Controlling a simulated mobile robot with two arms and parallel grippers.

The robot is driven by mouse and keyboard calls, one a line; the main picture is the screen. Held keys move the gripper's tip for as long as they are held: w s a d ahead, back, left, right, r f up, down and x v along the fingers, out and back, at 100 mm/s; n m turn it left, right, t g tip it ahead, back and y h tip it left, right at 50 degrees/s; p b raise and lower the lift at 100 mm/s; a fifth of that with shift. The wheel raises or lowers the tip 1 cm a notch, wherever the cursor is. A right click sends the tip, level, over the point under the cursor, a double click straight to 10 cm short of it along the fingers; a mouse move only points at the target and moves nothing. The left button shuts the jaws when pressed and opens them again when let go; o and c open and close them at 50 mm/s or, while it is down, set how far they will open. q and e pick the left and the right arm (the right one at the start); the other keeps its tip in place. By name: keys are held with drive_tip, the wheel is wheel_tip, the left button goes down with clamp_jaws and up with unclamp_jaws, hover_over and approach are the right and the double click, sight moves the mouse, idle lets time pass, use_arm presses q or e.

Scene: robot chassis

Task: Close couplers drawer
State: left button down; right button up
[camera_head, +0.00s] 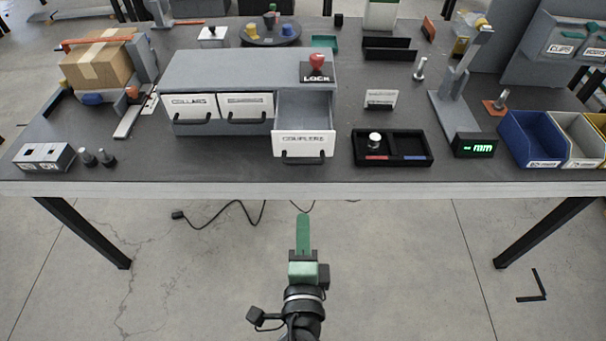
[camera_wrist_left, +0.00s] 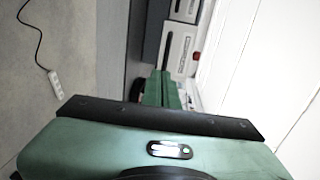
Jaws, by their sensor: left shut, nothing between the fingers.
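The couplers drawer (camera_head: 304,144) is pulled out of the right end of a grey drawer cabinet (camera_head: 245,70). Its white front has a dark handle (camera_head: 304,160) below the label, and its inside shows empty from above. The collars drawer (camera_head: 190,105) and the middle drawer (camera_head: 246,104) are shut. My left gripper (camera_head: 303,220) is in front of the table edge, roughly in line with the couplers drawer and apart from it. Its green fingers are together with nothing between them; they also show in the left wrist view (camera_wrist_left: 161,86). My right gripper is out of view.
A red lock knob (camera_head: 317,62) sits on the cabinet top. A black two-part tray (camera_head: 392,148) stands just right of the open drawer. Two dark pegs (camera_head: 98,157) and a switch box (camera_head: 44,157) are at the left. The table front edge (camera_head: 300,190) lies between gripper and drawer.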

use_arm(q)
drive_tip(key=w+p, duration=0.3)
drive_tip(key=w, duration=1)
drive_tip(key=shift+w+f, duration=0.15)
drive_tip(key=shift+f, duration=0.15)
